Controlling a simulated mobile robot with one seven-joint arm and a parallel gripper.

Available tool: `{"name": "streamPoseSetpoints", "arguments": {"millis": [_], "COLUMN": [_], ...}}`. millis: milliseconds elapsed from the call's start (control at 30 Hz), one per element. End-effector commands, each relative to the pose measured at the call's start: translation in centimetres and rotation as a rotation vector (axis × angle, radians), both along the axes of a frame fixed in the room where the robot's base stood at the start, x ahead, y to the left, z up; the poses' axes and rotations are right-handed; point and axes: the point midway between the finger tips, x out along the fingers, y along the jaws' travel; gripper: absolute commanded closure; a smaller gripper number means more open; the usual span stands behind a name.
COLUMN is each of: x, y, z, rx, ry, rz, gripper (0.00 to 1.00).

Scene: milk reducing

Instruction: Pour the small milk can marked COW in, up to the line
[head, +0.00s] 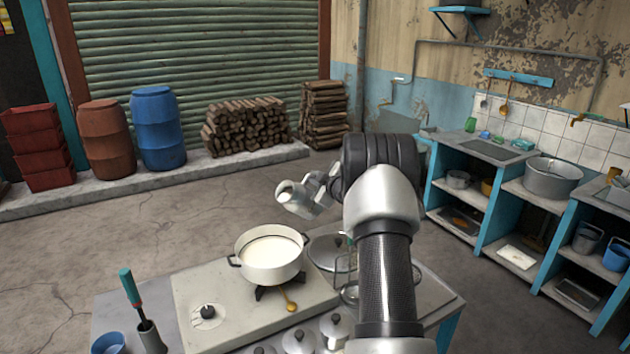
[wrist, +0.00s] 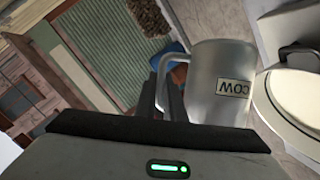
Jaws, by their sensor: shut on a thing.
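The small metal can (wrist: 208,82) marked COW is in the wrist view, its label turned upside down in the picture. My gripper (wrist: 160,98) is shut on its handle. In the head view the can (head: 297,197) is held in the air, tilted to the left, behind and above a cream pot (head: 270,269) with white milk inside. The pot also shows at the right edge of the wrist view (wrist: 268,118). No stream of milk shows. My arm covers part of the gripper.
The pot stands on a stove (head: 205,285) with a knob. Several lidded metal cans (head: 333,325) stand at the front edge, and a large lid (head: 328,254) lies right of the pot. A blue cup (head: 108,344) is at front left.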

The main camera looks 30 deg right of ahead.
Motion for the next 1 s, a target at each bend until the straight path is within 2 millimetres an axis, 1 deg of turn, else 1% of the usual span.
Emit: {"name": "streamPoseSetpoints", "arguments": {"millis": [33, 1000], "x": [0.11, 0.09], "y": [0.04, 0.29], "z": [0.32, 0.52], "rx": [-0.004, -0.062], "ry": [-0.008, -0.022], "rz": [0.001, 0.001], "gripper": [1.00, 1.00]}}
